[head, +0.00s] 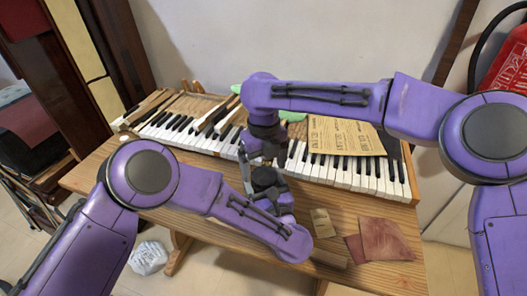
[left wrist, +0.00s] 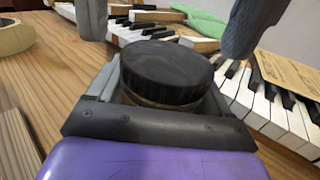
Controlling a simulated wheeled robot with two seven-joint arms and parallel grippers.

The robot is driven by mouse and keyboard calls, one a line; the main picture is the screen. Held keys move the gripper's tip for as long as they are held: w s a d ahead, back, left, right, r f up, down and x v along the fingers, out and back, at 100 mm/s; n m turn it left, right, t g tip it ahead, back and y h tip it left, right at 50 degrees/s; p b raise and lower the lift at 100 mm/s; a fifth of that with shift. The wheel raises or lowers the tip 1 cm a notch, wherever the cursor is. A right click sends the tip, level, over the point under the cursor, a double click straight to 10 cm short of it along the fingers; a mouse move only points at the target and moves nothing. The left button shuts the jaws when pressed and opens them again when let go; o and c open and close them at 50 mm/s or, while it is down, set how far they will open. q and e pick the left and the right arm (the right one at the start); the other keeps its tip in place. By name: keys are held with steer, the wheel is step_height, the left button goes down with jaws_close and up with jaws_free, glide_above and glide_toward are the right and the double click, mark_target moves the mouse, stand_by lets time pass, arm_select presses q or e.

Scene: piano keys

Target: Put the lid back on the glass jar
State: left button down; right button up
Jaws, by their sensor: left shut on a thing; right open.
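A round black lid (left wrist: 166,68) with a ribbed side shows in the left wrist view, lying level on top of a brownish band, the little I see of the glass jar (left wrist: 160,101). The rest of the jar is hidden. In the head view the lid (head: 264,177) is a small dark disc. My left gripper (head: 266,190) is shut around the jar just below the lid. My right gripper (head: 262,158) points down from above, open. Its fingers stand apart on either side above the lid in the left wrist view (left wrist: 166,40). I cannot tell how tightly the lid sits.
The piano keyboard (head: 345,172) lies behind the grippers along the wooden table (head: 380,207). A brown printed sheet (head: 345,135) covers some keys. Reddish sandpaper sheets (head: 387,238) and a small tan card (head: 322,222) lie at front right. A green cloth (left wrist: 198,22) lies beyond.

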steer(key=shift+f, duration=1)
steer(key=c, duration=1.1)
steer(key=m, duration=0.9)
steer(key=shift+m, duration=0.4)
steer(key=o, duration=1.2)
steer(key=shift+c, duration=0.2)
steer(key=shift+d, duration=0.1)
